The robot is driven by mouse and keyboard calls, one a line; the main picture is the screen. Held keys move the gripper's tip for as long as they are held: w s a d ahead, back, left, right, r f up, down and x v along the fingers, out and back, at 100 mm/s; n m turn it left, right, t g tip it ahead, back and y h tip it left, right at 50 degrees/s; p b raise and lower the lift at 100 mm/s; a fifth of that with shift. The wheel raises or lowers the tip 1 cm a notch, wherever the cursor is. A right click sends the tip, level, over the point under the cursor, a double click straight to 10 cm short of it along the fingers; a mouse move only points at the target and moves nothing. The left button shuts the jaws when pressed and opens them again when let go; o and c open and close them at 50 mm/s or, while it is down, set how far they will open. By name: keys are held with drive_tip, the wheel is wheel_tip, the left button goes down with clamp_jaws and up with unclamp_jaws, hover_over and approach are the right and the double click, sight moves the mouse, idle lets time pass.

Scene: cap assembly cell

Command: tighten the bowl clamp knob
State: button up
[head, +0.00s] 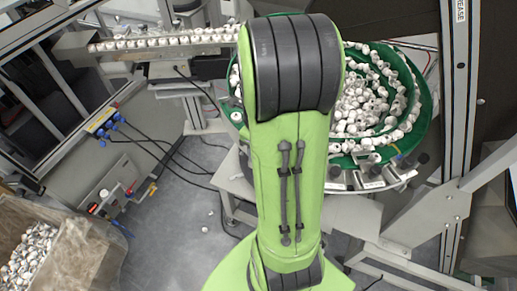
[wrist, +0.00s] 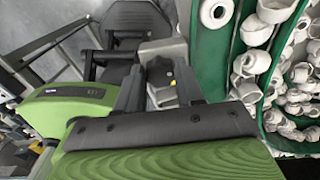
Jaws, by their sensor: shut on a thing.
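The feeder bowl (head: 424,118) is green and full of white caps. It stands behind my arm in the head view, and its green wall (wrist: 212,50) shows at right in the wrist view. Small dark knobs (head: 421,158) sit along its front rim. My gripper (wrist: 158,78) is hidden behind my arm in the head view. In the wrist view its two dark fingers are shut on a small part beside the bowl wall, which I take to be the bowl clamp knob. The fingers and a grey block (wrist: 163,50) mostly hide this part, so its turn cannot be seen.
A straight track (head: 165,41) lined with white caps runs left from the bowl. A bin of caps (head: 60,250) stands at lower left. A frame post (head: 458,130) rises at right. Dark cables (head: 160,145) hang at left. Grey floor (head: 175,235) is mostly clear.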

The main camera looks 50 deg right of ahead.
drive_tip(key=shift+m, duration=0.4)
drive_tip(key=o, duration=1)
drive_tip(key=shift+o, duration=0.2)
wheel_tip(320, 180, up, 16)
drive_tip(key=p, duration=0.2)
drive_tip(key=shift+p, duration=0.3)
drive_tip(key=shift+f, duration=0.1)
